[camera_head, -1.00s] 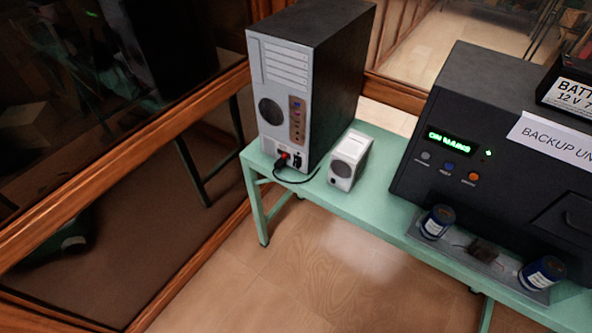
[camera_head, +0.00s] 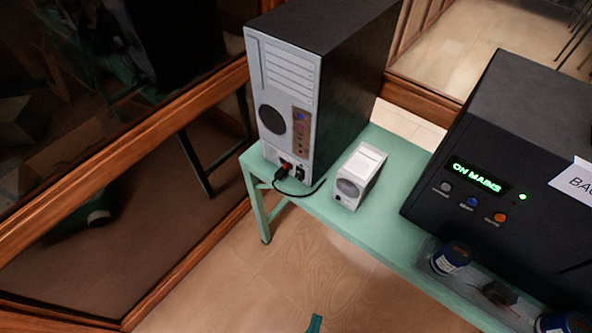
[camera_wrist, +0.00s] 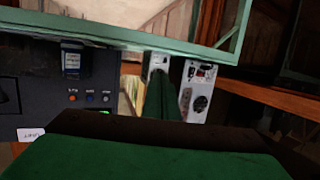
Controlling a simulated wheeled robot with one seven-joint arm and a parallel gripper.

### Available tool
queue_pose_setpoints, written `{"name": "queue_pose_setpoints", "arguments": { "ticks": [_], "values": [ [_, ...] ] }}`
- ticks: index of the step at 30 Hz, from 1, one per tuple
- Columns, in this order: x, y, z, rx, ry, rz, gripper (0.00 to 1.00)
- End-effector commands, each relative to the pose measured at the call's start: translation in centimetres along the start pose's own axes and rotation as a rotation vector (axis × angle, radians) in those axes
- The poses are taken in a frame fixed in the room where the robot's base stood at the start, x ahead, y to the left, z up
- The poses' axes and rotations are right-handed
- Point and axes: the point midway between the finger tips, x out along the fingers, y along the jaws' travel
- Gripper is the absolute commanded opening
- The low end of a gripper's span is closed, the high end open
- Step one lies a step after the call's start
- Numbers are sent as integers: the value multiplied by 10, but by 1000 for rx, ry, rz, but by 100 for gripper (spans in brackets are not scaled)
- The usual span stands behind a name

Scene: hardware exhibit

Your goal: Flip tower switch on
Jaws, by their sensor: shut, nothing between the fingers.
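The computer tower (camera_head: 283,90) stands upright on the green bench, its grey rear panel facing me. Low on that panel are a red part (camera_head: 286,163) with a black plug and cable below it, and a small black fitting (camera_head: 300,172) beside them. I cannot tell the switch's position. In the wrist view, which looks upside down, the tower's panel (camera_wrist: 200,98) shows right of my gripper (camera_wrist: 161,82). My gripper is shut and empty, with green fingers. In the head view only a green tip (camera_head: 315,323) shows at the bottom edge, apart from the tower.
A small white speaker box (camera_head: 358,175) stands just right of the tower. A black backup unit (camera_head: 505,150) reading "ON MAINS" fills the bench's right, with blue cylinders (camera_head: 450,258) before it. The green bench (camera_head: 395,215) has bare surface between. A wooden-framed glass panel (camera_head: 170,105) is at left.

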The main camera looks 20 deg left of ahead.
Motion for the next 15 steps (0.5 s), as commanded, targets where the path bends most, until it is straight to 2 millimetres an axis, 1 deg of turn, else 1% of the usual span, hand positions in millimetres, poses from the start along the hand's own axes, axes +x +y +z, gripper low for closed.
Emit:
{"name": "queue_pose_setpoints", "arguments": {
  "ticks": [10,13,15],
  "values": [
    [1,-1,1,-3,-2,-2,0],
    [8,-6,5,-34,-13,-21,0],
    [19,-15,12,-81,-28,-50,0]
  ]
}}
